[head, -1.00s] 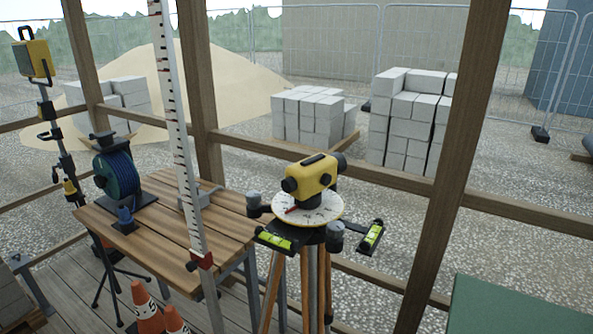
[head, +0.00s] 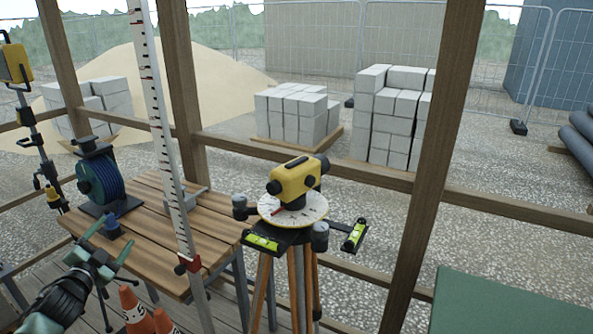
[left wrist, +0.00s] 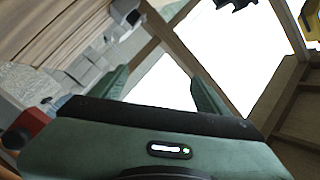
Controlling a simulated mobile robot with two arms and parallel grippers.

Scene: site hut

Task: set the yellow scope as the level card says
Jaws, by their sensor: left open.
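The yellow scope (head: 294,184) sits on a round white dial (head: 309,209) with a red mark, on top of a wooden-legged tripod (head: 296,275). Its dark eyepiece end points to the upper right. Two lime bubble vials, one on the left arm (head: 262,243) and one on the right arm (head: 354,236), lie beside dark knobs. My left gripper (head: 110,236) is open and empty at the lower left, well apart from the scope. Its fingers also show spread in the left wrist view (left wrist: 160,88). My right gripper is not in view. I cannot make out a level card.
Orange cones (head: 135,308) stand below. A green surface (head: 505,305) is at lower right.

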